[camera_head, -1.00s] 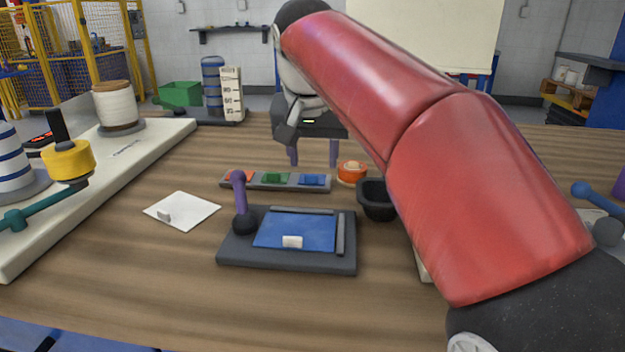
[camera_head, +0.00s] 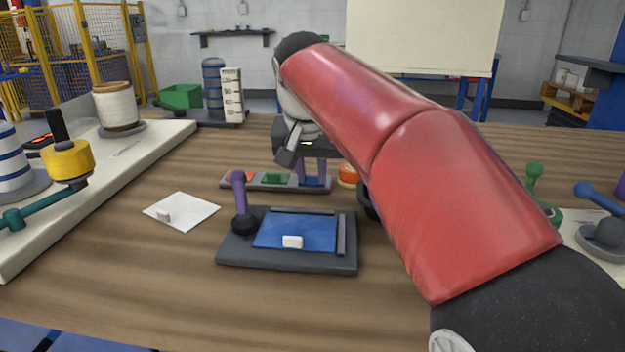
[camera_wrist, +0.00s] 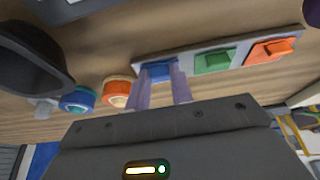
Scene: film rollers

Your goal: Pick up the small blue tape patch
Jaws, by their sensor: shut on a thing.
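The small blue tape patch (camera_head: 314,183) is at the right end of a grey three-slot tray (camera_head: 262,187); it also shows in the wrist view (camera_wrist: 158,72). My gripper (camera_head: 312,175) is down at that slot, with its two purple fingers on either side of the patch. In the wrist view my gripper (camera_wrist: 163,83) is shut on the blue patch, which still appears at tray level. Whether it is clear of the slot cannot be told. The fingers partly cover the patch.
The green patch (camera_wrist: 214,61) and orange-red patch (camera_wrist: 271,50) lie in the tray beside it. An orange roll (camera_wrist: 118,91), a blue roll (camera_wrist: 77,99) and a black bowl (camera_wrist: 30,60) stand close by. The grey pad with a blue plate (camera_head: 290,228) is in front.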

